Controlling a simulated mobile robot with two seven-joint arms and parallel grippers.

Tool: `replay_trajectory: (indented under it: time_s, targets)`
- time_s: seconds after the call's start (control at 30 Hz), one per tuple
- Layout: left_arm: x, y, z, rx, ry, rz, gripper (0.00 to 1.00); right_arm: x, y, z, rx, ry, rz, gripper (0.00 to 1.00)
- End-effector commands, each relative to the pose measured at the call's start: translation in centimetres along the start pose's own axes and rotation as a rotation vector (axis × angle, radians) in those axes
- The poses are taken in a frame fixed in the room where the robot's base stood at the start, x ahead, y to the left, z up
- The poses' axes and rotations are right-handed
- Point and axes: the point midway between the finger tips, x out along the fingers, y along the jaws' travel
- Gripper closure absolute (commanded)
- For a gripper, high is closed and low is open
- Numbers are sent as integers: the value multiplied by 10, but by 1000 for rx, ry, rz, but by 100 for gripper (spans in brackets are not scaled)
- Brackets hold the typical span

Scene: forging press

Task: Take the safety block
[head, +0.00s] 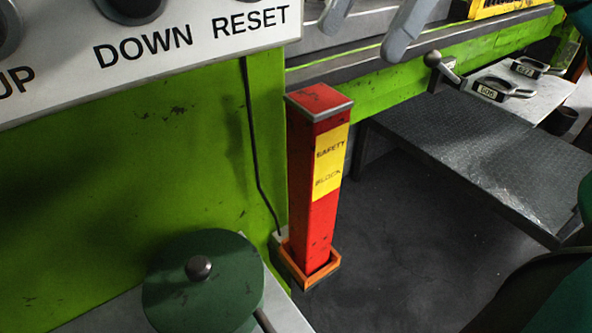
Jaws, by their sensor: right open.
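The safety block (301,205) is a tall red square post with a grey-edged top and a yellow label reading "SAFETY BLOCK". It stands upright in an orange-rimmed holder (296,274) on the floor, beside the green press frame. My right gripper (358,43) shows as two pale grey fingers at the top edge, spread apart and empty. In the picture they are above and to the right of the block's top, not touching it. The rest of this gripper is out of frame. My left gripper is not in view.
A control panel (180,62) marked UP, DOWN and RESET juts in at upper left. A dark green lid (205,285) with a knob is at lower left. Floor right of the block is clear.

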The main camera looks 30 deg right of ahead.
Motion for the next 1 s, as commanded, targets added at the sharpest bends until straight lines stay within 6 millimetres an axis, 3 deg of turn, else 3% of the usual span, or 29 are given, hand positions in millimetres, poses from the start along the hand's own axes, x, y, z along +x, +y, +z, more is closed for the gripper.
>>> replay_trajectory:
  time_s: [0.3, 0.57, 0.83, 1.0]
  targets:
    - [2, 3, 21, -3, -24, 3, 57, 57, -1, 1, 0, -3, -2, 15]
    - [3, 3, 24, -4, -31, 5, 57, 78, -1, 1, -1, -1, -2, 15]
    - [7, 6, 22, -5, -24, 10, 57, 117, -4, 3, -2, -1, -2, 15]
    - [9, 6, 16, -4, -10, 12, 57, 125, -4, 3, -2, 1, -1, 15]
